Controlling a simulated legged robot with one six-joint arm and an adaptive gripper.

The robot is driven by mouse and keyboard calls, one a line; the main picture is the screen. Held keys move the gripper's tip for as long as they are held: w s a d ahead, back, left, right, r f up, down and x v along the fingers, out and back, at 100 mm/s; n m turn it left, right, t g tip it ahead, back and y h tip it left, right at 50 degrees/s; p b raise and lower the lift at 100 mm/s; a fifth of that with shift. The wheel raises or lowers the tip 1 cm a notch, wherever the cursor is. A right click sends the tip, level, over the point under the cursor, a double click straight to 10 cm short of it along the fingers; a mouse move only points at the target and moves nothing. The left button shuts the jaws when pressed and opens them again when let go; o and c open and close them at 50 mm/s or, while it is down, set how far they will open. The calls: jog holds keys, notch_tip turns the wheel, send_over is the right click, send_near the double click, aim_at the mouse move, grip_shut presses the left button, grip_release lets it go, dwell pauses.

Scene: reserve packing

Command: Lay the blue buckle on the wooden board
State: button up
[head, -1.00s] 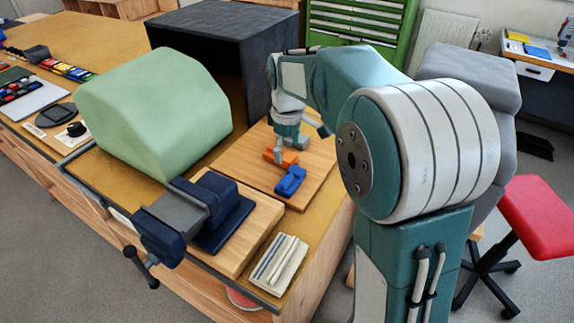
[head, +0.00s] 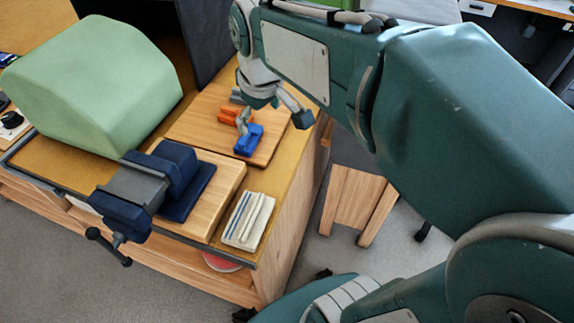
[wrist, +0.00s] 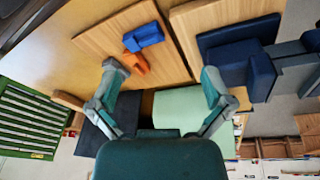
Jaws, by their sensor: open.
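The blue buckle (head: 248,140) lies on a wooden board (head: 195,125), near the board's front right edge. It also shows on that board in the wrist view (wrist: 143,37). An orange piece (head: 234,116) lies just behind it, and it shows close to the buckle in the wrist view (wrist: 135,65). My gripper (head: 274,118) is over the board's right side with its fingers spread wide. In the wrist view my gripper (wrist: 162,70) has nothing between its fingers, and the buckle lies beyond the fingertips. One finger partly overlaps the buckle area in the head view.
A second wooden board (head: 228,185) carries a dark blue vise (head: 172,170). A pale slotted block (head: 247,220) sits at the bench's front corner. A large green padded block (head: 95,85) stands left.

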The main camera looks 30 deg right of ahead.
jog(key=s+f+m+t, duration=0.2)
jog(key=s+m, duration=0.2)
jog(key=s, duration=0.8)
jog(key=shift+s+f+m+t, duration=0.15)
jog(key=shift+f+m+t, duration=0.15)
jog(key=shift+f+t, duration=0.1)
